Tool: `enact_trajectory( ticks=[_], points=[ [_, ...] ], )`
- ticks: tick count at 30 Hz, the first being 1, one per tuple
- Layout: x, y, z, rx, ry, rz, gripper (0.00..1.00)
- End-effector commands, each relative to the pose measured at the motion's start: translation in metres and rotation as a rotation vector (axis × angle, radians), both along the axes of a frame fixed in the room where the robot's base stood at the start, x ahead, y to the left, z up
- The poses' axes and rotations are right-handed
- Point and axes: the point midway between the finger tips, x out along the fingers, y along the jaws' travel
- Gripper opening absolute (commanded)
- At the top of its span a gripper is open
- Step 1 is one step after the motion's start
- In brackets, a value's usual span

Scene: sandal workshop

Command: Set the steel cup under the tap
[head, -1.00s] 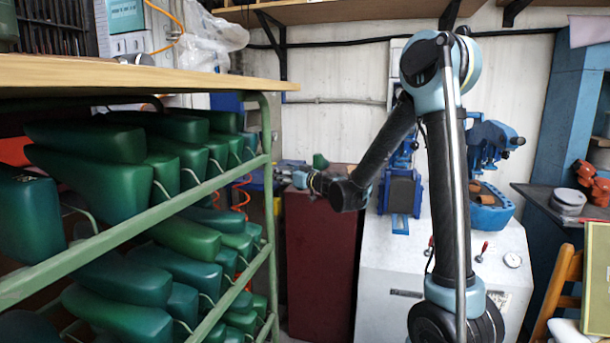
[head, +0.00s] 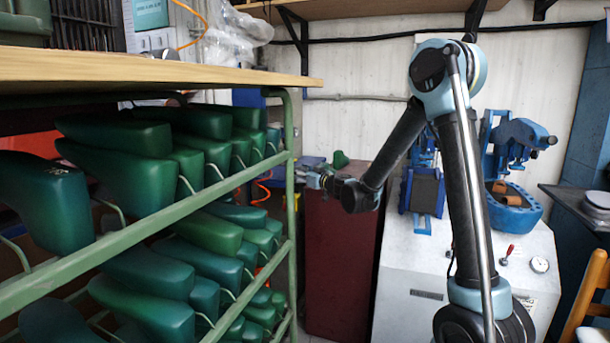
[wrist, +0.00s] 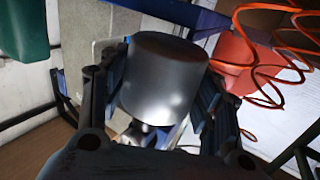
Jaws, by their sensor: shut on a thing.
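The steel cup (wrist: 163,82) is a plain, shiny grey cylinder in the middle of the wrist view. My gripper (wrist: 158,92) is shut on it, with one dark finger along each side of the cup. In the head view my gripper (head: 314,176) is small and far off, at the end of my outstretched arm near the shelf rack's far end. The cup cannot be made out clearly there. I cannot make out a tap for certain in either view.
A green rack (head: 250,183) full of green shoe lasts fills the left, under a wooden top (head: 200,76). A dark red cabinet (head: 340,265) stands below my gripper. A blue machine (head: 515,205) is on the right. Orange coiled hose (wrist: 262,60) hangs close beside the cup.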

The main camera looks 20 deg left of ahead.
Motion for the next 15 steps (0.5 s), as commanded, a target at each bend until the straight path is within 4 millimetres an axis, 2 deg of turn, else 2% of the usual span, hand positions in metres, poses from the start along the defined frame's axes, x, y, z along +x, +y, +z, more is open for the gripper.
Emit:
enact_trajectory(
  ticks=[1,3,4,6,15],
  points=[
    [0.002,0.004,0.000,-0.001,-0.001,0.002,0.29],
    [0.004,0.008,0.000,-0.001,-0.001,0.003,0.20],
    [0.005,0.010,0.000,-0.001,-0.001,0.003,0.20],
    [0.008,0.014,0.000,-0.001,-0.001,0.003,0.09],
    [0.018,0.031,-0.001,-0.001,-0.001,0.006,0.05]
  ],
)
